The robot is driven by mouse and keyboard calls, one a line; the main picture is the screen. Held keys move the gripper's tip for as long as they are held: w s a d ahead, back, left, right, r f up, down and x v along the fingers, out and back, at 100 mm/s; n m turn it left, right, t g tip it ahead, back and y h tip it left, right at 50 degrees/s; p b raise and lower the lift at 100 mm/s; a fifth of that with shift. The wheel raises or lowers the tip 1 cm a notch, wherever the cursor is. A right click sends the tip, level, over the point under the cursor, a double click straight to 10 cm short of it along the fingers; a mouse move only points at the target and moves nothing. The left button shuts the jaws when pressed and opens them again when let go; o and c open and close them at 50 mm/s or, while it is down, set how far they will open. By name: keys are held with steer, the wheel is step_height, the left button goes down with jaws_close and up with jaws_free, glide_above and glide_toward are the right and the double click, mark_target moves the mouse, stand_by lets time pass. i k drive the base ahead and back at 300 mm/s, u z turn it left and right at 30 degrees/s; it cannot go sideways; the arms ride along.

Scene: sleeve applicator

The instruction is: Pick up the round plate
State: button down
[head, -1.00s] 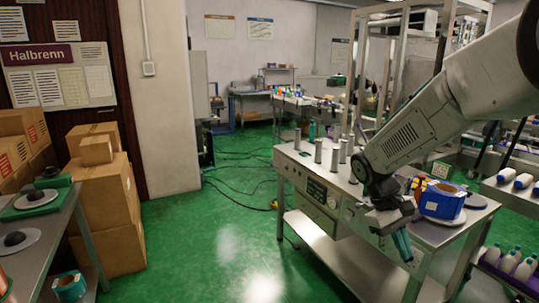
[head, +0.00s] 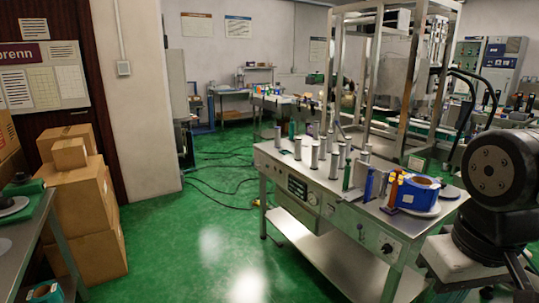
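Several round plates show. A pale round plate (head: 418,210) lies under a blue roll (head: 419,190) on the right end of the steel machine table. A grey round plate with a dark top (head: 450,191) lies just right of it, near the table's corner. I cannot tell which one the task names. My arm fills the right edge; my gripper is out of view.
The steel table (head: 350,221) carries several grey cylinders (head: 315,157) and upright blue and orange pieces beside the roll. A metal frame rises behind it. Stacked cardboard boxes (head: 75,200) stand at left. The green floor (head: 190,235) between is clear, with dark cables farther back.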

mark_target(447, 190)
steer(key=z, duration=1.55)
steer(key=i, duration=2.05)
steer(key=z, duration=0.4)
